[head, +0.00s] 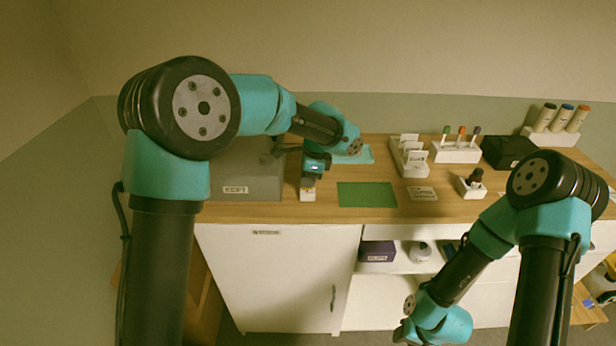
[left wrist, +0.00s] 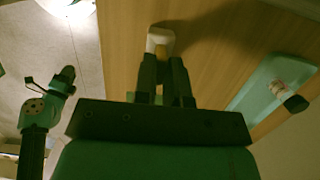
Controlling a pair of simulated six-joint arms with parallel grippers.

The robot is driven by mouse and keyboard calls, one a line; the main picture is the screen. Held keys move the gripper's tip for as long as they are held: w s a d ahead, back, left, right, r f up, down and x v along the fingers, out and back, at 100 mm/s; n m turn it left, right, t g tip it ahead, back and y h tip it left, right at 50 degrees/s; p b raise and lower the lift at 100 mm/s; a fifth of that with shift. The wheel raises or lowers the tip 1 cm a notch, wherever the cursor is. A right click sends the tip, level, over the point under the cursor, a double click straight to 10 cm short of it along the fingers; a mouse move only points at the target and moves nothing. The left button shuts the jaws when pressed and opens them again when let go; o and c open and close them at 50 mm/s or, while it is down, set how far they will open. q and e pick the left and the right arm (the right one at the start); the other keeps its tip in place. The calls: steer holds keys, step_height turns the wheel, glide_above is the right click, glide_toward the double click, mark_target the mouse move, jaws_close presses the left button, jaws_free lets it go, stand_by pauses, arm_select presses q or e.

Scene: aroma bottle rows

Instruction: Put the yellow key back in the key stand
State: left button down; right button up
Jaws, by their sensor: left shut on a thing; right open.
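My left gripper (head: 308,186) points down over the left part of the counter, shut on a small cream-white thing (left wrist: 160,40) at its fingertips. It shows below the fingers in the head view (head: 307,195). I cannot tell whether this is the yellow key; no clearly yellow key shows elsewhere. A white stand (head: 455,153) at the back of the counter holds upright pieces with green, orange and purple tops; I cannot tell if it is the key stand. My right gripper (head: 402,333) is low in front of the cabinet, open and mostly hidden by its arm.
A grey labelled box (head: 240,172) stands left of my left gripper. A green mat (head: 366,195) lies bare to its right. A teal tray (left wrist: 262,92) holds a small object. A white card rack (head: 409,160), a black case (head: 506,152) and a small white holder (head: 470,189) stand further right.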

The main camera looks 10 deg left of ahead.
arm_select(q)
steer(key=c, duration=1.1)
jaws_free()
steer(key=shift+r, duration=0.1)
steer(key=d+r, duration=0.3)
steer(key=r, duration=1.4)
steer(key=shift+w+d, duration=0.2)
steer(key=shift+f, duration=0.1)
